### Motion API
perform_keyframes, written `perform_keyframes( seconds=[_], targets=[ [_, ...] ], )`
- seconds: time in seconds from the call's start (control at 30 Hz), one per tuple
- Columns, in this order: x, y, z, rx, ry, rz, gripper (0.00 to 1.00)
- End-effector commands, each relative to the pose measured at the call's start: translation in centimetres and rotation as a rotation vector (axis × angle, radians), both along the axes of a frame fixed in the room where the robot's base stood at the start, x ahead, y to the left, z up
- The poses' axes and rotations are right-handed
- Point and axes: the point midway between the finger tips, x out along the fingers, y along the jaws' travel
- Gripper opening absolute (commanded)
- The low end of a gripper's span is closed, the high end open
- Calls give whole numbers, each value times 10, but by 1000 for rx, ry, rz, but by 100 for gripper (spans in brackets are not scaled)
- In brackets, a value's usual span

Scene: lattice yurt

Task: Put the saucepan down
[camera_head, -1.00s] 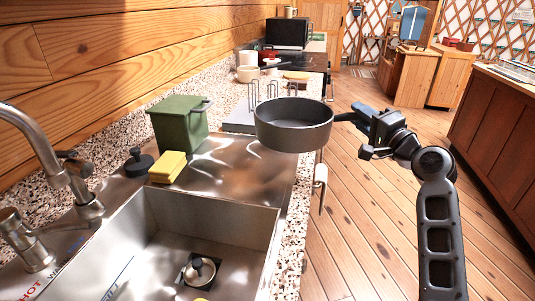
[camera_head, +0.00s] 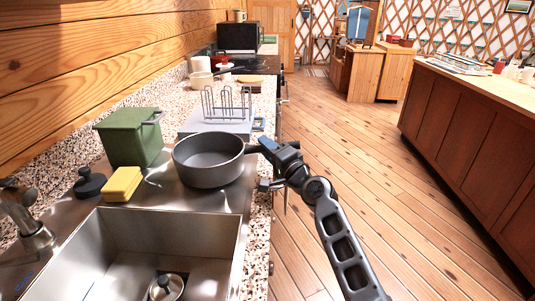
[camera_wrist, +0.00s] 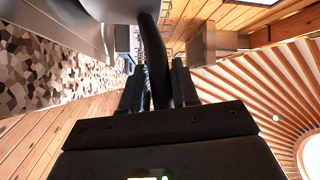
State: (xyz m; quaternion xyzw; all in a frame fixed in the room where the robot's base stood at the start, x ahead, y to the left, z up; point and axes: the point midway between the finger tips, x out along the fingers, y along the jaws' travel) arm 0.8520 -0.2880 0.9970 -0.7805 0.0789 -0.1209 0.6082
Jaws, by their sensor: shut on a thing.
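The dark grey saucepan (camera_head: 208,170) is upright and empty, over the steel drainboard behind the sink basin in the head view. Its base looks at or just above the steel; I cannot tell if it touches. My gripper (camera_head: 262,150) is at the pan's right side, shut on its handle. In the wrist view the dark handle (camera_wrist: 156,55) runs between the two fingers of my gripper (camera_wrist: 159,80), and part of the pan body shows at the top.
A green lidded bin (camera_head: 130,140), a yellow sponge (camera_head: 122,184) and a black-knobbed item (camera_head: 90,184) stand left of the pan. A wire rack (camera_head: 227,104) on a grey board is behind it. The sink basin (camera_head: 150,245) with a small lid (camera_head: 166,287) is in front.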

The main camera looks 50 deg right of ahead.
Motion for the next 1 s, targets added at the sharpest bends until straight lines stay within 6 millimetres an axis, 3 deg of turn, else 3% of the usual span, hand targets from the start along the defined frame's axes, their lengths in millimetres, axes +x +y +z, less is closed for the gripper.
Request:
perform_keyframes(
  seconds=[0.4,0.43,0.6,0.7,1.0],
  targets=[
    [0,0,-8,1,-5,0,0],
    [0,0,-10,1,-1,1,31],
    [0,0,-9,0,-1,1,48],
    [0,0,-9,0,-1,1,55],
    [-3,1,-10,1,-1,0,55]
  ],
)
